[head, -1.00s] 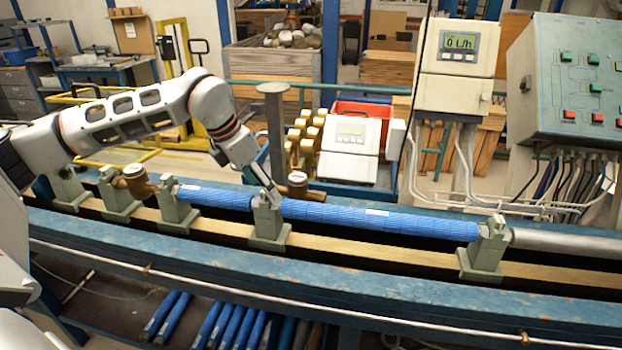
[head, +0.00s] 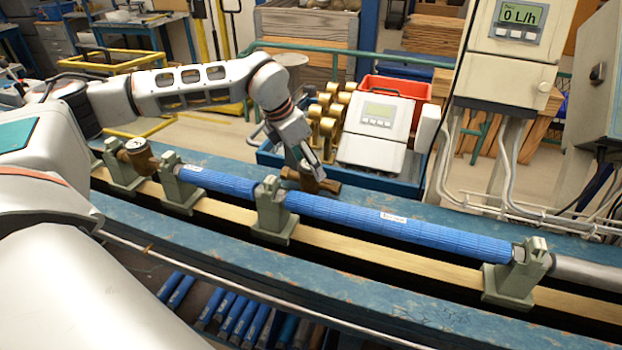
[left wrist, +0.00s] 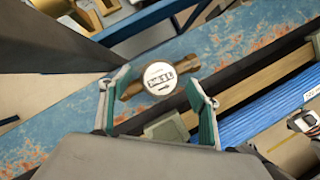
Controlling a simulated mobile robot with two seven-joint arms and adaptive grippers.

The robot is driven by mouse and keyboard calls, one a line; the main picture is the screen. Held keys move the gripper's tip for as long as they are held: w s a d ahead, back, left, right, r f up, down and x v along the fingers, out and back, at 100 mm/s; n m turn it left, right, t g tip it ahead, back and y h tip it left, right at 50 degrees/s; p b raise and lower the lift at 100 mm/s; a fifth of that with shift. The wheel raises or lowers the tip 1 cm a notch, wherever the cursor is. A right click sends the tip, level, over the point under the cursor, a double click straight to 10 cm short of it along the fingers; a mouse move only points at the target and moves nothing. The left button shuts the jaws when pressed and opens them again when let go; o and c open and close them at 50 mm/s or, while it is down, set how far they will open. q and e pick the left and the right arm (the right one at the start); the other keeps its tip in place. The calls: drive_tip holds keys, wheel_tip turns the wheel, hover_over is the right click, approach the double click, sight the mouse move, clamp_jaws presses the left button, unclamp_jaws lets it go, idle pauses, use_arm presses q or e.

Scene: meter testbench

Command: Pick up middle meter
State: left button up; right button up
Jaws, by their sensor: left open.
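The middle meter is a brass water meter (head: 328,186) on the blue bench top, behind the blue pipe. In the left wrist view, its round white dial (left wrist: 158,77) faces up and brass pipe ends stick out on two sides. My left gripper (head: 315,180) reaches down over this meter in the head view and partly hides it. In the left wrist view, the left gripper (left wrist: 160,86) is open, with one green-padded finger on each side of the dial. I cannot tell whether the fingers touch the meter. My right gripper is not in view.
Another brass meter (head: 137,152) sits at the left among the grey-green clamps. A long blue pipe (head: 400,228) lies in the clamps in front of the middle meter. Behind are a blue crate (head: 270,156) with several brass meters (head: 326,112) and a white meter box (head: 376,128).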

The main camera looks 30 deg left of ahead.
use_arm(q)
drive_tip(key=shift+x, duration=1.1)
drive_tip(key=c, duration=1.7)
drive_tip(key=shift+w+r, duration=0.15)
clamp_jaws()
